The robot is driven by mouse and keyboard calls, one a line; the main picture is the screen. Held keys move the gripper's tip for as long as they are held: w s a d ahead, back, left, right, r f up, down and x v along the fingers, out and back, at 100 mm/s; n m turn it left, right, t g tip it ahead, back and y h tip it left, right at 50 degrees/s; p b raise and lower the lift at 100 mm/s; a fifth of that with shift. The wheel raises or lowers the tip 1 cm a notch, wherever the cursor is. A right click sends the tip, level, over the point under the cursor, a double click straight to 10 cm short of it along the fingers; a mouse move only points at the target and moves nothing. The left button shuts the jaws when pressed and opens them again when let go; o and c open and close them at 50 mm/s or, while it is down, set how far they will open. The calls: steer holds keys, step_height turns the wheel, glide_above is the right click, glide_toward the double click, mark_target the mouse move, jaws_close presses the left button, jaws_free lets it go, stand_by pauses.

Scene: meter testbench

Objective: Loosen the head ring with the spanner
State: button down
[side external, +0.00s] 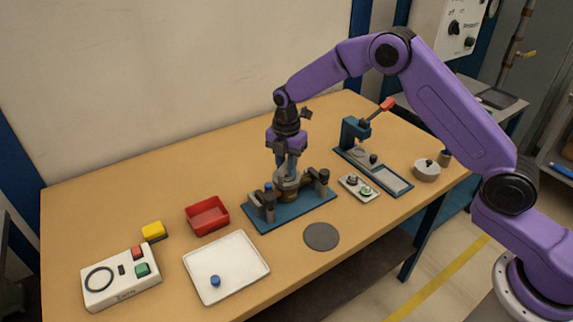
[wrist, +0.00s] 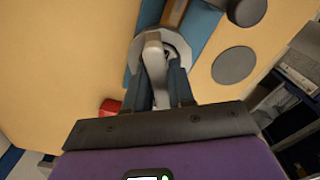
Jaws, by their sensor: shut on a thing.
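My gripper (side external: 287,170) points down over the meter in the blue test fixture (side external: 262,222). In the wrist view my gripper (wrist: 160,78) is shut on the pale grey spanner (wrist: 153,62), which lies between the two fingers. The spanner's far end overlaps the round grey head ring (wrist: 180,44) of the meter. Whether it is seated in the ring cannot be told. In the side view the meter head (side external: 285,183) shows just below the fingers, and the spanner is not clearly visible. The fixture (wrist: 207,32) also shows in the wrist view.
A red bin (side external: 207,215), white tray (side external: 226,268) with a blue piece, and button box (side external: 122,283) stand left. A grey disc (side external: 321,236) lies in front. A small parts tray (side external: 358,187), lever press (side external: 355,132) and round white dish (side external: 426,172) stand right.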

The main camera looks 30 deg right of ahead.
steer(key=shift+r, duration=0.75)
stand_by(0.8)
steer(key=shift+r, duration=1.85)
